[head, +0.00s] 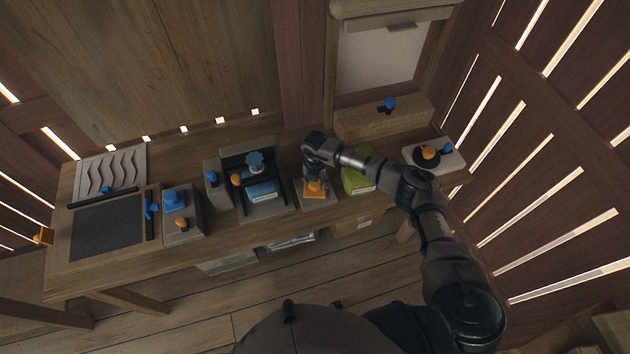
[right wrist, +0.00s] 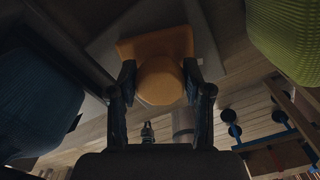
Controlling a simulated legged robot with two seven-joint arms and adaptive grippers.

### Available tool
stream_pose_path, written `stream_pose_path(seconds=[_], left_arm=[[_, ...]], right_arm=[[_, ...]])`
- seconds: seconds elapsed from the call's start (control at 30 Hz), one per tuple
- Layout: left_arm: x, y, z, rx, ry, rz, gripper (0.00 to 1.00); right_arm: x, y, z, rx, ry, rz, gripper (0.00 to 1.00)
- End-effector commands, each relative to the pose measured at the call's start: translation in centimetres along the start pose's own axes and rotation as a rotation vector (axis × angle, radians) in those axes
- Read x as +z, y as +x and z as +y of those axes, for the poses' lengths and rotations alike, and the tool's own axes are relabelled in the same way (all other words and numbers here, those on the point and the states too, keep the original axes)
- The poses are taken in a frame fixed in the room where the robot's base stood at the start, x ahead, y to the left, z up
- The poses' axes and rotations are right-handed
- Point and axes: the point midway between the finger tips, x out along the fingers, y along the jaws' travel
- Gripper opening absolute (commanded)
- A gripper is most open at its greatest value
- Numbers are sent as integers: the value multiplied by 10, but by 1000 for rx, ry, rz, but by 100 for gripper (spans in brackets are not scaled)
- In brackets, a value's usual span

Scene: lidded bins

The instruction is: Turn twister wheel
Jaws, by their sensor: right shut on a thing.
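My right gripper (head: 313,177) reaches down over the workbench to an orange piece (head: 316,190) on a grey base. In the right wrist view, the gripper (right wrist: 161,88) has its two dark fingers on either side of the rounded orange knob (right wrist: 160,80), shut on it. The knob joins a squarer orange part behind it. A blue lobed knob, wheel-like in shape (head: 255,160), stands on a dark frame to the left of the gripper; I cannot tell which part is the twister wheel. My left gripper is not in view.
A green rounded object (head: 356,181) stands close on the right of the gripper. A blue ribbed block (head: 262,191) is on its left. A white plate (head: 445,160) with a black disc lies at the right end. A wooden box (head: 383,120) stands behind on the workbench (head: 150,255).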

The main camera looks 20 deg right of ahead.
Motion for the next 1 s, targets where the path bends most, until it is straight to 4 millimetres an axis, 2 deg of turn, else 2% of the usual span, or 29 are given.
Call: stream_pose_path(seconds=[0.5,0.53,0.6,0.63,1.0], left_arm=[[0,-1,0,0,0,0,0],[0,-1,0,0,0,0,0],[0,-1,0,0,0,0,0],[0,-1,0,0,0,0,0],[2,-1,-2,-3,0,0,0]], right_arm=[[3,-3,1,6,21,-8,15],[3,-3,1,6,21,-8,52],[3,-3,1,6,21,-8,70],[3,-3,1,5,20,-7,74],[1,-6,1,3,19,-3,74]])
